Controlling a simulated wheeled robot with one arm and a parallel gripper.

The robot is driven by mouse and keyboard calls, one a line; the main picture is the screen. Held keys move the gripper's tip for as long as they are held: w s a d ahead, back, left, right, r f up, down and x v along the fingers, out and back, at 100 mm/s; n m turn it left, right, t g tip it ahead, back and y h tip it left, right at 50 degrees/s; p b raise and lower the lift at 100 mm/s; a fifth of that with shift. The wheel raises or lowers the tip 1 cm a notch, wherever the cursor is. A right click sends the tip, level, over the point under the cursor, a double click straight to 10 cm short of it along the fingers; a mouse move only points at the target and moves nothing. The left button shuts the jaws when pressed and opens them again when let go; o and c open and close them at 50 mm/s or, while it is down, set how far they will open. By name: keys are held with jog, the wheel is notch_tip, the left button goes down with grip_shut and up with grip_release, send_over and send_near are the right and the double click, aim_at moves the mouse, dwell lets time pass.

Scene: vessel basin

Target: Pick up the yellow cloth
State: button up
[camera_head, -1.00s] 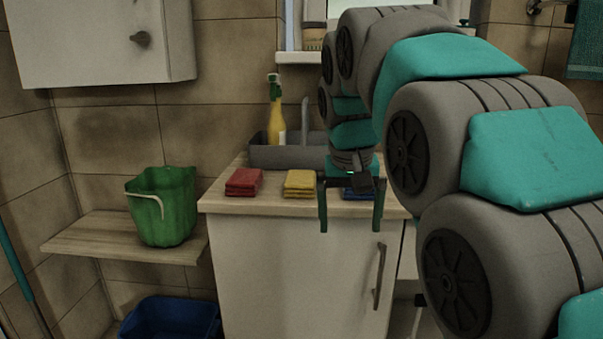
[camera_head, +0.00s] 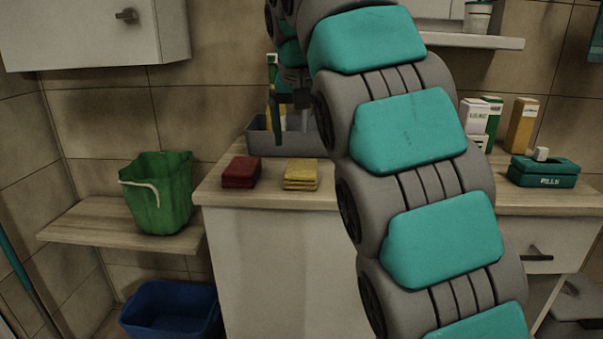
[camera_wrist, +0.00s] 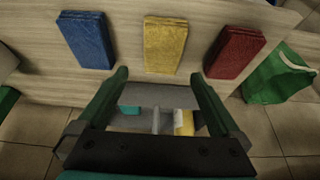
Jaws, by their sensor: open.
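The yellow cloth (camera_head: 301,174) lies folded in a stack near the front of the wooden counter, with the red cloth (camera_head: 241,172) to its left. In the wrist view the yellow cloth (camera_wrist: 166,45) lies between the blue cloth (camera_wrist: 88,40) and the red cloth (camera_wrist: 235,52). My gripper (camera_head: 291,137) is open and empty, raised above the counter near the grey caddy. In the wrist view the yellow cloth is just beyond the open fingertips (camera_wrist: 158,75), roughly centred between them, with a gap. My arm hides the blue cloth in the head view.
The grey caddy (camera_head: 258,143) with a spray bottle stands at the back of the counter, partly hidden by my arm. Boxes and a green pill case (camera_head: 543,172) are at right.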

aim_at(301, 167)
jog(key=shift+f, duration=0.15)
jog(key=shift+x, duration=1.05)
jog(key=shift+f, duration=0.1)
jog(key=shift+x, duration=2.55)
jog(key=shift+a, duration=0.2)
jog(key=shift+f, duration=0.3)
jog(key=c, duration=1.2)
